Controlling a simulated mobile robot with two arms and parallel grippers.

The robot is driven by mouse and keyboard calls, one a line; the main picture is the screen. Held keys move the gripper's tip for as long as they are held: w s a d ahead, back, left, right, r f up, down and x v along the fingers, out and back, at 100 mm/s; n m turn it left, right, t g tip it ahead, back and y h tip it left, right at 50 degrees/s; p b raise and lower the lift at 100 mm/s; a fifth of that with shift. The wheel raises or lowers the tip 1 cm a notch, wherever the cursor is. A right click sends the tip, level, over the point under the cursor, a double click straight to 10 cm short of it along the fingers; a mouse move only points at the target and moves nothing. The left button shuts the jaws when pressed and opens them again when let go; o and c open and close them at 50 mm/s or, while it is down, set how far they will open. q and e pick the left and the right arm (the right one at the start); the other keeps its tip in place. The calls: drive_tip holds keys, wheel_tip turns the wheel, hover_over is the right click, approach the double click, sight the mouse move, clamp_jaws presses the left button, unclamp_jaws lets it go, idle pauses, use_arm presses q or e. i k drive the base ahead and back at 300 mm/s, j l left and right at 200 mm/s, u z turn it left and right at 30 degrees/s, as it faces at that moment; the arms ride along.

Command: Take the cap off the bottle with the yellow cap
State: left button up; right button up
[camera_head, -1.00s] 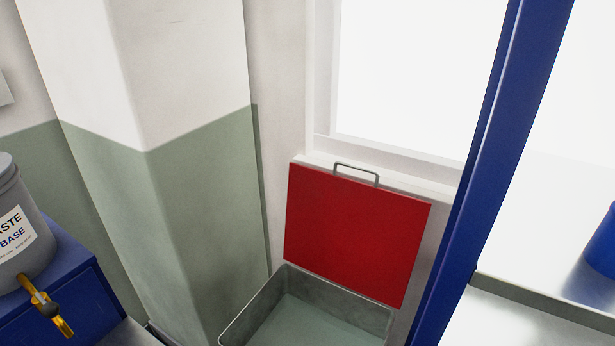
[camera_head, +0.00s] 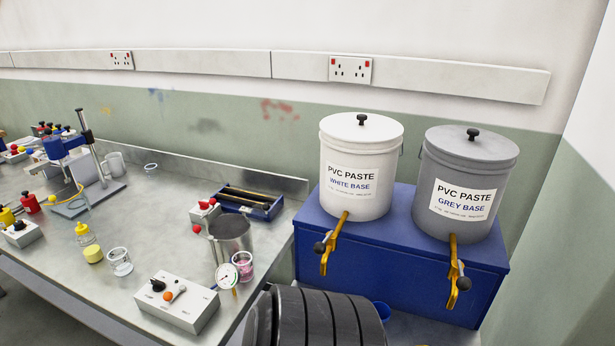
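A small clear bottle with a yellow cap (camera_head: 83,230) stands upright on the left part of the grey metal bench (camera_head: 135,222). The cap sits on top of the bottle. A squat yellow-topped jar (camera_head: 93,254) stands just in front of it, and an open clear glass beaker (camera_head: 120,262) stands to its right. Neither of my grippers is in view.
A white control box (camera_head: 185,310), a steel pot (camera_head: 231,238) and a blue tray (camera_head: 250,203) occupy the bench's right part. White (camera_head: 360,150) and grey (camera_head: 465,165) paste buckets stand on a blue stand (camera_head: 385,265). A pillar stand (camera_head: 92,145) rises behind the bottle.

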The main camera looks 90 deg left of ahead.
sight(94, 252)
drive_tip(key=u, duration=4.15)
drive_tip(key=i+j+z, duration=0.25)
drive_tip(key=i+j, duration=0.25)
drive_tip(key=j, duration=0.2)
drive_tip(key=i+j+z, duration=0.3)
drive_tip(key=i+j, duration=0.15)
drive_tip(key=j, duration=0.3)
